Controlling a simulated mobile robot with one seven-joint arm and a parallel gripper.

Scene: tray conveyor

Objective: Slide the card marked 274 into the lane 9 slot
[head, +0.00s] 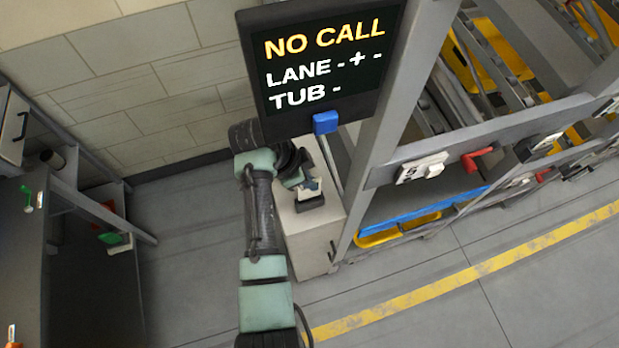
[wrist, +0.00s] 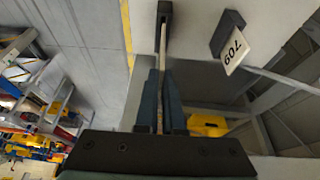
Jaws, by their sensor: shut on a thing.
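My gripper (wrist: 162,72) is shut on a thin pale card (wrist: 161,60), seen edge-on in the wrist view; its marking cannot be read. The card's far end meets a black slotted holder (wrist: 165,12); how deep it sits there I cannot tell. In the head view my gripper (head: 304,180) is low over a pale cabinet (head: 318,240), by a black holder (head: 309,203). A second black holder (wrist: 228,30) bears a card marked 709 (wrist: 234,56), upside down in the wrist view. I cannot make out a lane 9 label.
A screen (head: 322,65) reads NO CALL, with lane and tub blank. A grey conveyor rack (head: 480,130) stands right, with a white box (head: 422,168) and a red handle (head: 482,158) on its rail. A dark bench (head: 95,260) stands left. The floor between is clear.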

